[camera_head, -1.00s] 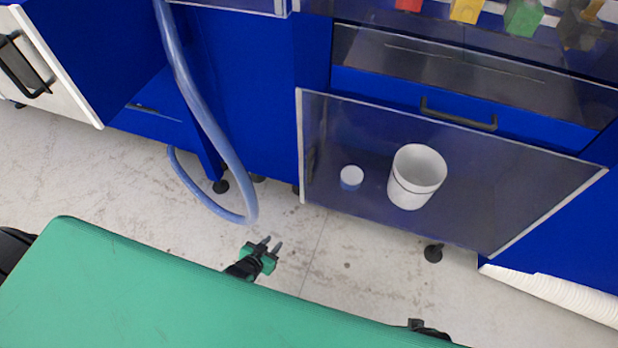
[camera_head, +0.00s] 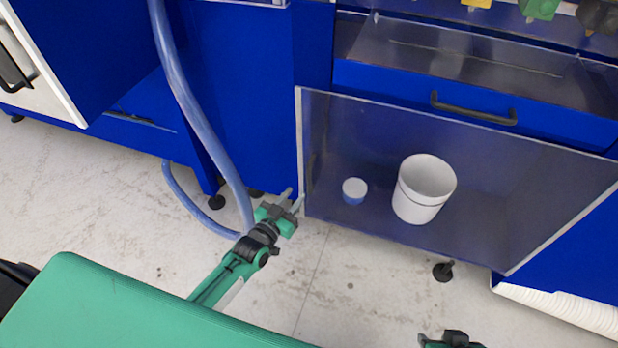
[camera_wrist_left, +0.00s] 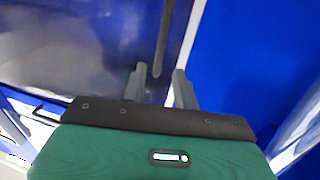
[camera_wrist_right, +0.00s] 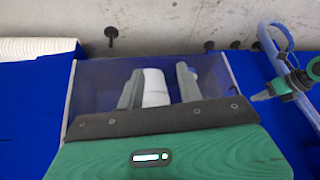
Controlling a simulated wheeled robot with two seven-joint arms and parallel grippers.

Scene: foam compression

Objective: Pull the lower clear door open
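The lower clear door (camera_head: 400,140) is a see-through panel with pale edges. It looks closed across a blue compartment. Its dark upright handle (camera_head: 312,168) is near the left edge. My left gripper (camera_head: 294,197) is open and empty by the door's lower left corner, pointing at the cabinet. In the left wrist view, the handle (camera_wrist_left: 164,42) shows ahead of and between the finger lines; I cannot tell the remaining gap. My right gripper (camera_wrist_right: 157,85) is open and faces the door from farther off. Its arm end shows at the head view's bottom edge.
Behind the door stand a white bucket (camera_head: 424,190) and a small white-and-blue cup (camera_head: 354,190). A blue hose (camera_head: 190,95) hangs left, close to my left gripper. A blue drawer with a black handle (camera_head: 473,108) is above. Bare floor (camera_head: 370,275) lies in front.

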